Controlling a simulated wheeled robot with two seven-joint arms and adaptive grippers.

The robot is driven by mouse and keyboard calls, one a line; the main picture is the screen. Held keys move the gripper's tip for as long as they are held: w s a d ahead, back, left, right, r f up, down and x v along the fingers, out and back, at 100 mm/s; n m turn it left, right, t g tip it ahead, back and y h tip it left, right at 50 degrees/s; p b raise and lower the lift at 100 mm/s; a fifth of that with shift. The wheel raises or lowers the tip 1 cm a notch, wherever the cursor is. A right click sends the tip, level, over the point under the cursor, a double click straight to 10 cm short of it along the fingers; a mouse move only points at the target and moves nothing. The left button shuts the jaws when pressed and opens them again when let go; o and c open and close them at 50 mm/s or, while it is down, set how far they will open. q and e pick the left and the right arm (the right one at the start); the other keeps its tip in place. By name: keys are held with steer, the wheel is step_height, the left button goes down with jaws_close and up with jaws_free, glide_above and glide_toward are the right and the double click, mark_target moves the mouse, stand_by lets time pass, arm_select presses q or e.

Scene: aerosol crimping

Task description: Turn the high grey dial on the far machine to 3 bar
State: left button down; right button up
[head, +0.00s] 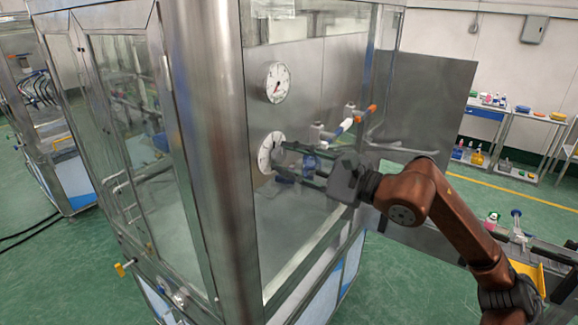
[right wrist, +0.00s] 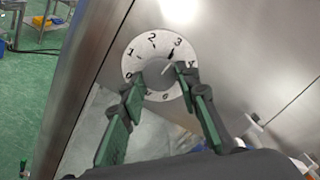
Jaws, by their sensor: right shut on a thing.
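The dial (head: 264,157) is a round white plate on the metal wall of the machine, below a gauge. In the right wrist view its grey knob (right wrist: 156,75) sits in the middle of a scale with black numbers. A dark pointer-like mark lies just beneath the 3, at the upper right of the knob. My right gripper (right wrist: 158,79) is shut on the knob, with a green-and-black finger on each side. In the head view my right gripper (head: 284,160) reaches the dial from the right and hides part of it. My left gripper is not in view.
Short fittings with white and orange parts (head: 347,124) stick out to the right of the dial, close to my arm. A thick steel post (head: 205,130) stands to the left. Shelves (head: 510,118) stand far right.

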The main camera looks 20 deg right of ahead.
steer(key=shift+n, duration=0.3)
steer(key=o, duration=1.2)
steer(key=shift+c, duration=0.2)
steer(key=shift+s+d, duration=0.3)
steer(key=shift+d, duration=0.1)
steer(key=v, duration=1.1)
steer(key=shift+d, duration=0.1)
